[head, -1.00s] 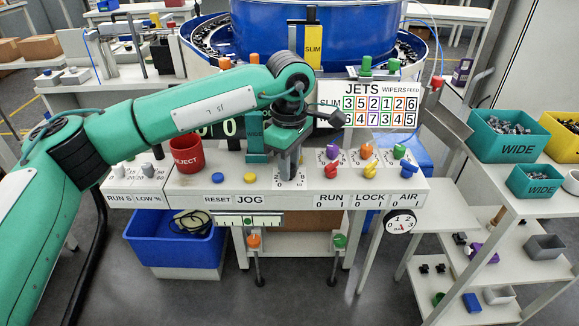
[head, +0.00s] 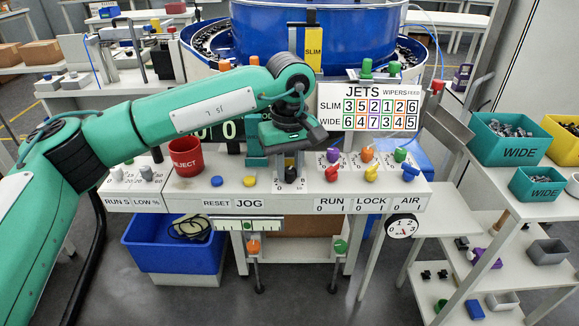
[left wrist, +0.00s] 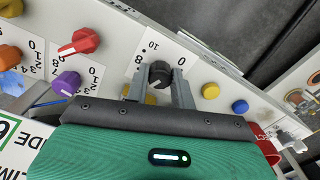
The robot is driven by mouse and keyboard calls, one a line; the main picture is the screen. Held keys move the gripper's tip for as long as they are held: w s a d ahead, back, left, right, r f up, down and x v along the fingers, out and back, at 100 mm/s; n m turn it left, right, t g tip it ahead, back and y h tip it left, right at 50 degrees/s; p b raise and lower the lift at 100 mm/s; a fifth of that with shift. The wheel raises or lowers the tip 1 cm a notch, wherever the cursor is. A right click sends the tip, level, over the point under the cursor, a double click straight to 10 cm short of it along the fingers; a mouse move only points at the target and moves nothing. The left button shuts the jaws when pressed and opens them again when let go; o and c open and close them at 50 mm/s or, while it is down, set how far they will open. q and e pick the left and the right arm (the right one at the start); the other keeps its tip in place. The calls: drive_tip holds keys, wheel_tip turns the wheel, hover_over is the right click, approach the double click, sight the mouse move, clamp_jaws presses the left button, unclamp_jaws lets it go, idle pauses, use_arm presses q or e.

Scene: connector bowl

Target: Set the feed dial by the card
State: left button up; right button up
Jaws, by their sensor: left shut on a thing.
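The black feed dial (head: 290,175) sits on the white panel, on a plate with a number scale; it also shows in the left wrist view (left wrist: 157,76). My left gripper (head: 290,168) points down over it. In the left wrist view its two fingers (left wrist: 159,80) are shut on the dial, one on each side. A pale mark shows on the dial, but its exact setting is hard to read. The card (head: 369,106) behind the panel has SLIM row 3 5 2 1 2 6 and WIDE row 6 4 7 3 4 5, with FEED last. A yellow SLIM sign (head: 314,52) hangs at the bowl.
Purple (head: 333,155), orange (head: 367,154) and green (head: 400,155) knobs stand right of the dial, above red, yellow and blue ones. Yellow (head: 250,181) and blue (head: 217,181) buttons and a red REJECT cup (head: 186,157) are left. The blue bowl (head: 270,35) is behind.

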sight(289, 169)
use_arm(q)
drive_tip(key=shift+w+r, duration=0.1)
drive_tip(key=shift+r, duration=0.05)
idle(0.3)
drive_tip(key=o, duration=1)
wheel_tip(289, 169, up, 14)
drive_tip(key=shift+f+p, duration=0.15)
drive_tip(key=shift+p, duration=0.55)
use_arm(e)
drive_tip(key=d, duration=0.1)
drive_tip(key=s+d+g, duration=0.1)
drive_tip(key=d+h, duration=0.1)
drive_tip(key=shift+s+r+g, duration=0.3)
drive_tip(key=shift+s+g, duration=0.1)
drive_tip(key=shift+a, duration=0.1)
